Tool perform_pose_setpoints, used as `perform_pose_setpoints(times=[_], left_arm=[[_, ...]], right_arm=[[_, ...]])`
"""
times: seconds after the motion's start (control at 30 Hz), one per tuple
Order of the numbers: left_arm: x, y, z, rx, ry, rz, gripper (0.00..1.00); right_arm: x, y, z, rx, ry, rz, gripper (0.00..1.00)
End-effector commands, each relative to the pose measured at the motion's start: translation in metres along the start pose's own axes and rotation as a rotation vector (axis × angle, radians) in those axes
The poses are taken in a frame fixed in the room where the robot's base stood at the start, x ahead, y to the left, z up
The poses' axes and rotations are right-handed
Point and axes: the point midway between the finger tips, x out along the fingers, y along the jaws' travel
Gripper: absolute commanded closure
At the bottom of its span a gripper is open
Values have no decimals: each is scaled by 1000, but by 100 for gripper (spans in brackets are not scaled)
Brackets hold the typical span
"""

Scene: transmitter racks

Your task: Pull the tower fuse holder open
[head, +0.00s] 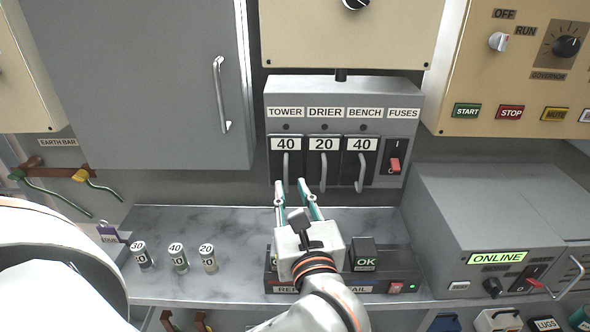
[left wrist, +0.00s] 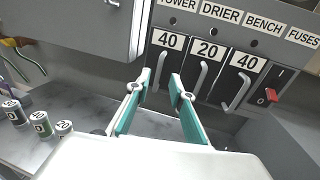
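The tower fuse holder (head: 282,160) is the leftmost black holder in the grey fuse panel, under the TOWER label, marked 40. Its pale bar handle (head: 286,167) hangs down its front, and the holder looks shut and level with its neighbours. In the left wrist view the tower fuse holder (left wrist: 162,57) is straight ahead. My left gripper (head: 291,185) is open, its two teal-sided fingers pointing at the panel. In the left wrist view its fingertips (left wrist: 161,80) appear either side of the handle's lower part; I cannot tell whether they reach around it. My right gripper is not in view.
The drier holder (head: 322,162) and bench holder (head: 362,162) sit close to the right, then a red switch (head: 394,165). Several loose fuses (head: 177,257) stand on the marble shelf (head: 225,225). A low tester (head: 375,284) with OK blocks lies below my gripper.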

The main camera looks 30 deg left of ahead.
Motion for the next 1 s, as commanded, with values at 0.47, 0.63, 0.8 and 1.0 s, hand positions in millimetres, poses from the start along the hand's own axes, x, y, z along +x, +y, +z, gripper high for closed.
perform_pose_setpoints(times=[0.47,0.63,0.8,1.0], left_arm=[[62,1,2,2,-4,3,78],[66,1,1,2,-2,2,78],[66,1,1,2,-2,2,80],[65,1,1,2,-3,3,100]], right_arm=[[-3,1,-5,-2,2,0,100],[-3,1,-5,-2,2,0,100],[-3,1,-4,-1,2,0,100],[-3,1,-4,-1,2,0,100]])
